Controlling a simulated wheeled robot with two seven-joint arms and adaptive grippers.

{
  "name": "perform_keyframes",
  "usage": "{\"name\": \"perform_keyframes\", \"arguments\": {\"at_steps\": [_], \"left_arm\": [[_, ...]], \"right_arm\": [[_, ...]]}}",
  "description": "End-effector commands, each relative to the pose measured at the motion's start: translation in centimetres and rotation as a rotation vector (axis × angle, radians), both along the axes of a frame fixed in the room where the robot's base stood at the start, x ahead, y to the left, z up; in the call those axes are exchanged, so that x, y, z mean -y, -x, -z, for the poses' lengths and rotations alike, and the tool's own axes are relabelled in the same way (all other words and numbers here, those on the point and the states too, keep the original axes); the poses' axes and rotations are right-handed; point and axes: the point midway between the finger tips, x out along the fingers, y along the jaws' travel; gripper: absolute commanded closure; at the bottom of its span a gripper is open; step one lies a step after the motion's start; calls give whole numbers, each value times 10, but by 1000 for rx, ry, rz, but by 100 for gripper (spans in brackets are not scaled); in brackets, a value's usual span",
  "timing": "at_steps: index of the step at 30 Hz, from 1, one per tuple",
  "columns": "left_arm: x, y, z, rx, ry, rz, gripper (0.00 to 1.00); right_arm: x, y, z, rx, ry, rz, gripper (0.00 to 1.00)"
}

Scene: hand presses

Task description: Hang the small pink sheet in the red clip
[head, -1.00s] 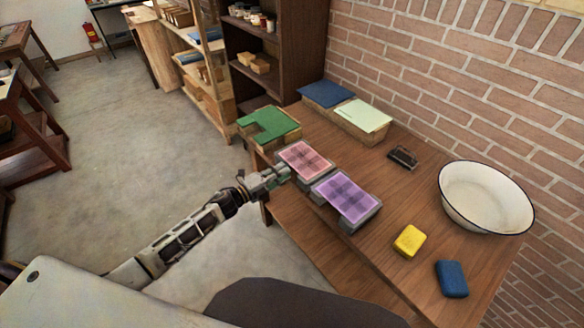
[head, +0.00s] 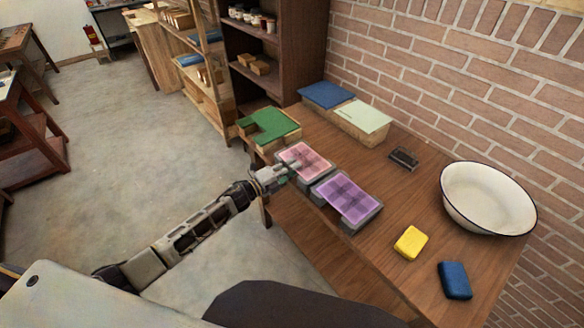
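A pink sheet (head: 306,157) with a darker printed pattern lies flat on a grey block on the table. A purple sheet (head: 347,197) lies on a similar block just in front and to the right. My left gripper (head: 289,170) reaches in from the left at the near edge of the pink sheet. Its fingers are small and partly blend with the sheet, so I cannot tell whether they are open or closed on it. No red clip shows in this view. My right gripper is not in view.
The wooden table (head: 400,285) stands against a brick wall. It holds a green-topped block (head: 270,125), a blue pad (head: 327,94), a pale green pad (head: 364,116), a dark small object (head: 404,158), a white bowl (head: 487,195), and yellow (head: 411,242) and blue (head: 455,280) blocks.

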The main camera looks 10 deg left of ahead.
Motion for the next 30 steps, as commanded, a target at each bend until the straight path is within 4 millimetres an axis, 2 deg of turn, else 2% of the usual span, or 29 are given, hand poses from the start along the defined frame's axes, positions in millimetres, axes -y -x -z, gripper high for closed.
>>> {"name": "perform_keyframes", "arguments": {"at_steps": [8, 17, 30], "left_arm": [[0, 0, 0, 0, 0, 0, 100], [0, 0, -2, 0, 0, 0, 100], [0, 0, -30, 0, 0, 0, 100]], "right_arm": [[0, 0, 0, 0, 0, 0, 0], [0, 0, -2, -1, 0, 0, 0], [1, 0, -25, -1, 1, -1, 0]]}}
